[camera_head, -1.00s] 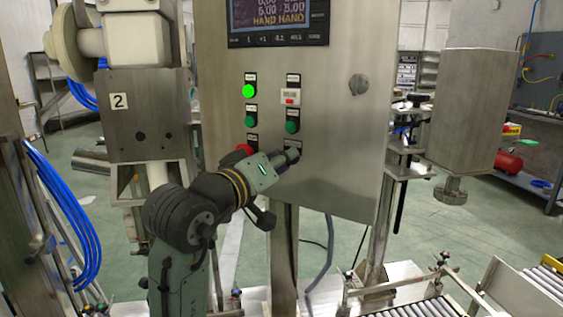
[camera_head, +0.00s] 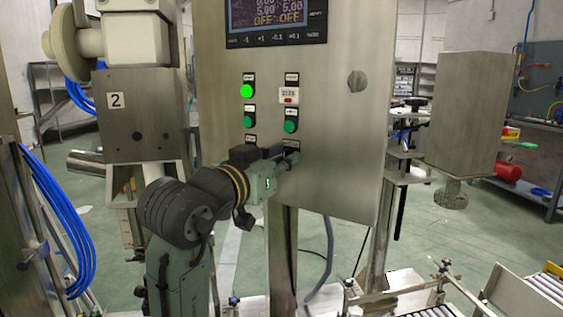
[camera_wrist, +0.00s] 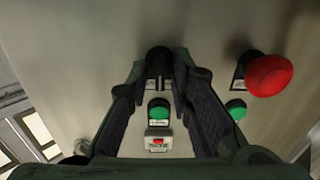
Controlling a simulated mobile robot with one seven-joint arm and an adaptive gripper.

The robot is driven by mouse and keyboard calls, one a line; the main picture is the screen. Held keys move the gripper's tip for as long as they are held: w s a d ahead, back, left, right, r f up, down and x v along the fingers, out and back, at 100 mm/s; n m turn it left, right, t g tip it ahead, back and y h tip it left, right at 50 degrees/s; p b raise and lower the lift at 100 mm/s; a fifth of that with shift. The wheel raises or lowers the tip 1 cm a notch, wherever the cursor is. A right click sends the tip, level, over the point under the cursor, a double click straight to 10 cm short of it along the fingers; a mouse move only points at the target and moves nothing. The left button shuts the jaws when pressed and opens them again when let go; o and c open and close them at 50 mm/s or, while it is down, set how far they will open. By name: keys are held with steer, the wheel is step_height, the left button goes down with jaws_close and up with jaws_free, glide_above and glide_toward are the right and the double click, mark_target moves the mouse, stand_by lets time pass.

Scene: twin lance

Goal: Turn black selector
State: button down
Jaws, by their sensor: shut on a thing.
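The black selector (camera_wrist: 159,62) shows in the wrist view between my fingertips, on the steel panel below a green button. My gripper (camera_wrist: 159,80) is shut on it, one finger on each side. In the head view my gripper (camera_head: 287,160) reaches the lower part of the control panel (camera_head: 340,150), and its fingers and wrist hide the selector. The panel display (camera_head: 278,14) reads "OFF OFF" at its bottom line.
A red mushroom button (camera_wrist: 269,75) sits beside the selector, close to my finger in the wrist view. Green buttons (camera_head: 291,126) and a lit green lamp (camera_head: 247,91) are above. A round metal knob (camera_head: 357,81) is at the right.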

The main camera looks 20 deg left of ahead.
stand_by(0.4)
steer(key=c, duration=1.7)
jaws_free()
steer(key=v, duration=1.2)
steer(key=shift+r, duration=0.15)
